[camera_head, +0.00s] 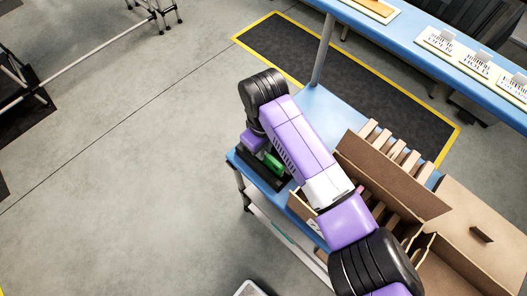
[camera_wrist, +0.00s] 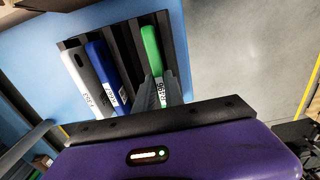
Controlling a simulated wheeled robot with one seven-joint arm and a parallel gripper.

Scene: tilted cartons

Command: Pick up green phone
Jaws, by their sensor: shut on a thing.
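The green phone (camera_wrist: 151,48) stands in a slot of the black rack (camera_wrist: 124,43) in the wrist view, at the right end of the phones, with a label at its near end. My gripper (camera_wrist: 167,80) has its grey fingers closed on the near end of the phone. The phone still lies within the rack. In the head view the green phone (camera_head: 273,163) shows beside my purple arm at the corner of the blue table. My fingertips are mostly hidden there.
A blue phone (camera_wrist: 101,62) and a white phone (camera_wrist: 82,75) stand in the rack left of the green one. In the head view, cardboard cartons (camera_head: 385,180) fill the right of the blue table (camera_head: 316,103). Open floor lies left.

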